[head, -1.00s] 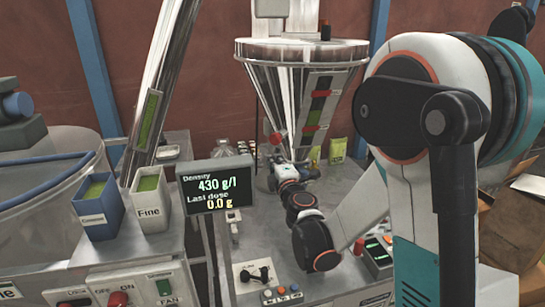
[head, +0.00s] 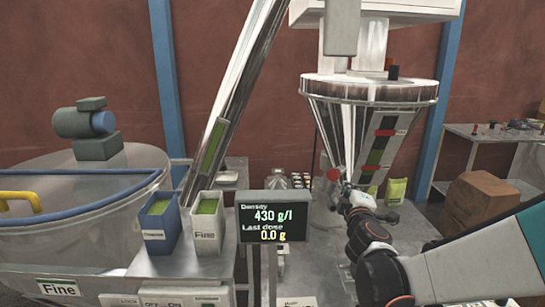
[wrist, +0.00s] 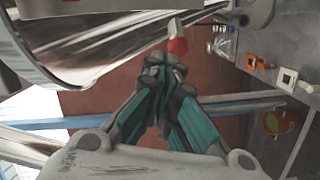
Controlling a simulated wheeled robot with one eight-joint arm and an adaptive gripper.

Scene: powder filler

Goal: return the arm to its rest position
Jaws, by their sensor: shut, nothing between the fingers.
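My arm (head: 470,262) reaches in from the lower right in the head view, toward the foot of the steel hopper. My gripper (head: 344,193) is at its far end, small, in front of the hopper's narrow lower part. In the wrist view my gripper (wrist: 164,68) has its dark fingertips together with nothing held. A red knob (wrist: 177,46) on a pale lever shows just past the fingertips; I cannot tell whether they touch it. The knob also shows beside the hopper in the head view (head: 333,175).
The steel hopper (head: 345,120) stands over the machine table. A density display (head: 272,216) stands left of my arm. Blue (head: 160,222) and white (head: 207,225) bins stand farther left, by a slanted steel tube (head: 240,85). A cardboard box (head: 478,205) is at right.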

